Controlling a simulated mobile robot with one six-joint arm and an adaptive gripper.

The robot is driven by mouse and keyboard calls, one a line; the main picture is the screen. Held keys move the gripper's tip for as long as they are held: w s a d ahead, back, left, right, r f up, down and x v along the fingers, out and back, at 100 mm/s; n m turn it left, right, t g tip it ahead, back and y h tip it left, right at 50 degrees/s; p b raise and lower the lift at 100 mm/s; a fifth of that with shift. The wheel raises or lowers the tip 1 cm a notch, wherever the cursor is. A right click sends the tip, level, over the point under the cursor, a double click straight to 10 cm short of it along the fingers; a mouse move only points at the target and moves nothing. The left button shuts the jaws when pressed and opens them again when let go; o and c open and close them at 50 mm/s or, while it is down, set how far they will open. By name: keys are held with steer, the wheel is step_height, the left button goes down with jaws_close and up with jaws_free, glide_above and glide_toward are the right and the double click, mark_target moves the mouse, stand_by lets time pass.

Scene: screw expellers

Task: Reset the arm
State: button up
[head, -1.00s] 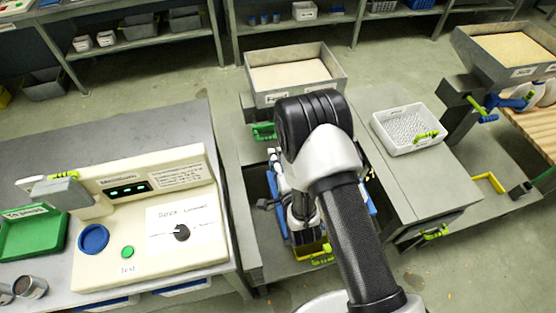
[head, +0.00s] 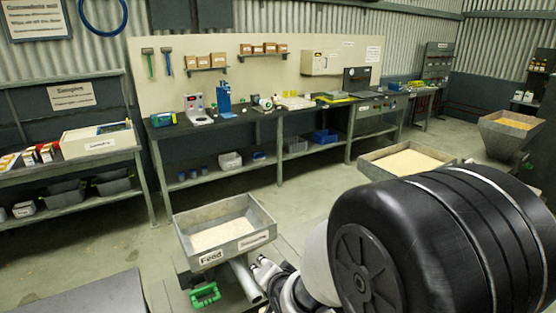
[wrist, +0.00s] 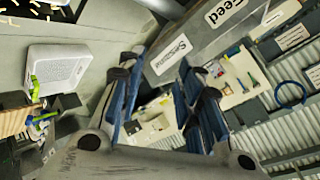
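My arm fills the lower right of the head view, with a large black joint close to the camera. Part of my wrist shows low in the middle there; the fingertips are not clear in that view. In the wrist view my gripper (wrist: 162,72) is open, its two blue-padded fingers apart with nothing between them. Beyond the fingers is the grey side of the hopper labelled "Feed" (wrist: 205,38). In the head view this hopper (head: 262,217) holds pale material and stands just behind my wrist.
A green handle (head: 205,295) sits below the hopper. A second tray of pale material (head: 407,162) is partly behind my arm. A white perforated basket (wrist: 57,68) is left in the wrist view. A workbench (head: 250,118) runs along the back wall, with open floor before it.

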steer(key=s+d+r+n+g+h, duration=0.1)
steer(key=s+d+r+n+g, duration=0.1)
steer(key=s+d+r, duration=0.6)
steer(key=s+d+r+n+g+h, duration=0.25)
steer(key=s+d, duration=0.35)
steer(key=s, duration=0.4)
steer(key=s+d+r+n+g, duration=0.1)
steer(key=s+d+n, duration=0.1)
steer(key=s, duration=0.9)
steer(key=shift+s+d+r, duration=0.35)
steer(key=shift+d, duration=0.2)
